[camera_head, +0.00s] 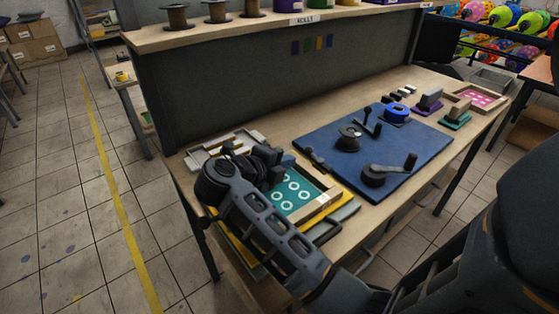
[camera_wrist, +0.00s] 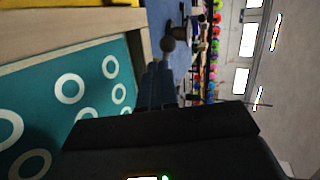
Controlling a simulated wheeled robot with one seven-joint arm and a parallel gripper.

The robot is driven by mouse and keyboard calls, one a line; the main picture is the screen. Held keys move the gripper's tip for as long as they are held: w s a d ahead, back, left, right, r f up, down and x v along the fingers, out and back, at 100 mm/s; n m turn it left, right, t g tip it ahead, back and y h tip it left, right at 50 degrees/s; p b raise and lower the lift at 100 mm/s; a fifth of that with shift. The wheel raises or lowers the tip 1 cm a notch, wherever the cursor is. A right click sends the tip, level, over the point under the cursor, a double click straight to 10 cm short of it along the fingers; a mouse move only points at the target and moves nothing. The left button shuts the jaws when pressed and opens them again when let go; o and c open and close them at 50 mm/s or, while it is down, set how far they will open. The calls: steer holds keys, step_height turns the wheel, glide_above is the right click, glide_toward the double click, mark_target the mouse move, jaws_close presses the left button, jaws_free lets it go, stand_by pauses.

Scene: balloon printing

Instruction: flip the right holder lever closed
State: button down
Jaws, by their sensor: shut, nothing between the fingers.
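A teal printing screen (camera_head: 290,192) with white rings lies in a wooden frame on the near left of the table. The screen (camera_wrist: 70,88) fills the left of the wrist view.
Stamps (camera_head: 430,100) and a pink-patterned tray (camera_head: 478,97) stand at the right. A tall dark panel (camera_head: 290,75) rises behind the table.

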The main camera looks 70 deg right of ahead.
mark_target(318, 159)
steer(key=shift+p+x, duration=0.4)
steer(key=shift+x, duration=2.3)
steer(key=shift+f, duration=0.1)
